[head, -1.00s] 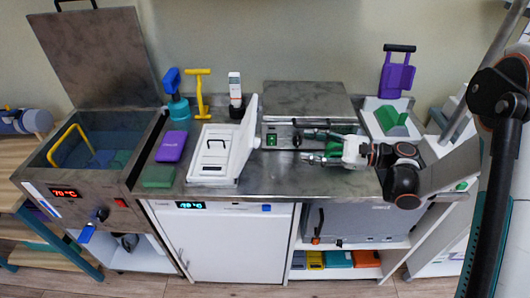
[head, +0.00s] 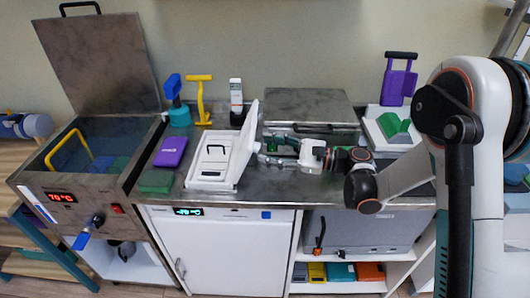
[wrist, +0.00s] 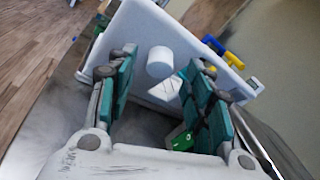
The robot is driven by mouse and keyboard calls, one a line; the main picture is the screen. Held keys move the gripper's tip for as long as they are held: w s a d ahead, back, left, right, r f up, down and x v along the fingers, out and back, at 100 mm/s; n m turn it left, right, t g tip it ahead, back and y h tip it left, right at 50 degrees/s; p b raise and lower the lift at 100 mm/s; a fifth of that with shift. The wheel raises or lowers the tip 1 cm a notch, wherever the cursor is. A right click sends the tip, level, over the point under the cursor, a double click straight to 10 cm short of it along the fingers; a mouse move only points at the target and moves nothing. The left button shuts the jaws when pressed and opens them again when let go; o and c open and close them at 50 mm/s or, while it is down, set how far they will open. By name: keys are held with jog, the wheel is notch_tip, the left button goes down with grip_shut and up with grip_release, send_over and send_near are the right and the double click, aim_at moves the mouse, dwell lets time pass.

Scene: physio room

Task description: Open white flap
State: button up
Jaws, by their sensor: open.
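The white flap (head: 246,142) stands up, leaning to the right, along the right side of the white unit (head: 205,180) on the steel counter. In the wrist view the flap (wrist: 132,35) is a broad white panel beyond my fingers, with a round white knob (wrist: 160,62) sticking out of its face. My gripper (head: 266,151) is just right of the flap at counter height. In the wrist view my gripper (wrist: 158,85) is open, its teal-padded fingers to either side of the knob. I cannot tell whether they touch the flap.
A steel lidded unit (head: 309,107) stands close behind my gripper. A purple block (head: 171,152) and a green block (head: 156,181) lie left of the white unit. A hot bath (head: 90,150) with a raised lid is further left. The counter front (head: 270,188) is clear.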

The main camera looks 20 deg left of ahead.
aim_at(256, 145)
jog(key=shift+a, duration=0.85)
jog(key=shift+c, duration=0.2)
grip_shut()
jog(key=a+r+h+p, duration=0.1)
jog(key=p, duration=0.1)
jog(key=a+r+h+p, duration=0.1)
jog(key=p, duration=0.1)
jog(key=shift+s+a+r+n+h, duration=0.2)
jog(key=shift+s+r+n+h, duration=0.1)
jog(key=shift+s+r+h, duration=0.1)
jog(key=shift+s+a+r+h+p, duration=0.1)
jog(key=shift+a+r+h+p, duration=0.05)
jog(key=shift+a+h+p, duration=0.75)
jog(key=shift+d, duration=0.15)
